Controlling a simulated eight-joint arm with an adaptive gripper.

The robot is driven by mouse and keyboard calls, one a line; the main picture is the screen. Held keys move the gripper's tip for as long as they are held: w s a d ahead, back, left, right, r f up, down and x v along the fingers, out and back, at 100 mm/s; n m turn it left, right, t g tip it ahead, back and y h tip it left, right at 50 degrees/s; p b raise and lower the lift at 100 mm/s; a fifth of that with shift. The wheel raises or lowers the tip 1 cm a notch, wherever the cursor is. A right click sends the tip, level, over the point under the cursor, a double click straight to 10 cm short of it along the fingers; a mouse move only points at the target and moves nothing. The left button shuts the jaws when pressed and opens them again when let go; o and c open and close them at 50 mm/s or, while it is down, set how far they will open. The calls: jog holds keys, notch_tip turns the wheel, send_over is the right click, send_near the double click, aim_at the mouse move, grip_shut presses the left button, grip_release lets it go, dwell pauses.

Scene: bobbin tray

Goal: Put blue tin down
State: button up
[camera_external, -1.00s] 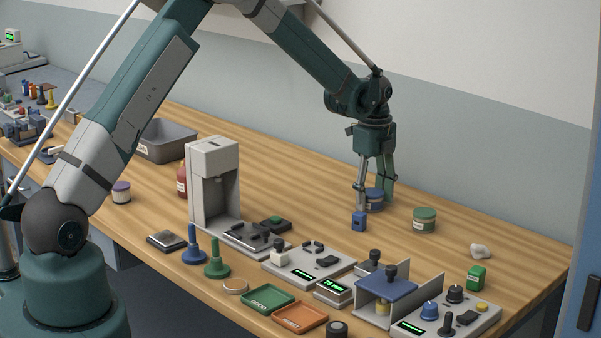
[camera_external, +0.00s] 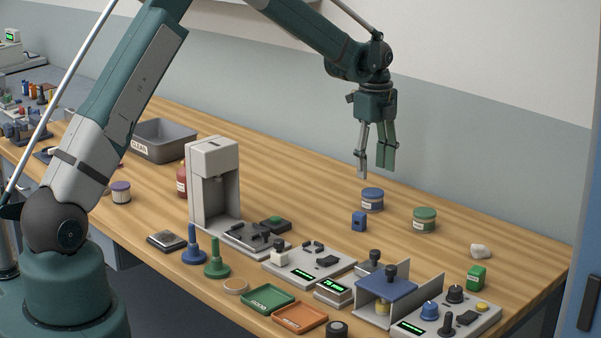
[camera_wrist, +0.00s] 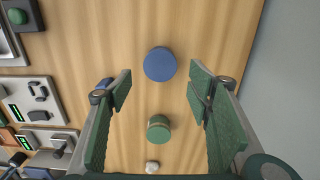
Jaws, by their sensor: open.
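The blue tin (camera_external: 372,200) stands upright on the wooden bench toward the back right, with nothing holding it. In the wrist view the round blue lid of the tin (camera_wrist: 160,64) shows from above, ahead of and between my fingers. My gripper (camera_external: 376,174) is open and empty, above the blue tin and apart from it. In the wrist view my gripper (camera_wrist: 159,80) shows its green finger pads spread wide on either side.
A green tin (camera_external: 424,220) stands to the right of the blue tin. A small blue block (camera_external: 359,221) stands close in front of it. A grey dispenser (camera_external: 212,185), devices and trays fill the front. The bench's back middle is clear.

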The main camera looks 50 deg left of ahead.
notch_tip(320, 180, up, 3)
jog(key=shift+r, duration=0.1)
jog(key=shift+s, duration=0.1)
dwell(0.7)
jog(key=s+d+r+n+t, duration=0.3)
jog(key=s+r+n, duration=0.6)
jog(key=s+r, duration=1.4)
jog(key=s+f+n+t, duration=0.1)
jog(key=s+n, duration=0.2)
jog(key=s, duration=0.7)
jog(key=s+d+f+n+t, duration=0.1)
jog(key=s+f+n, duration=0.1)
jog(key=s, duration=0.8)
jog(key=s+d+f+n+t, duration=0.1)
jog(key=s+n, duration=0.3)
jog(key=s, duration=0.7)
jog(key=shift+f+t, duration=0.6)
jog(key=shift+f, duration=0.05)
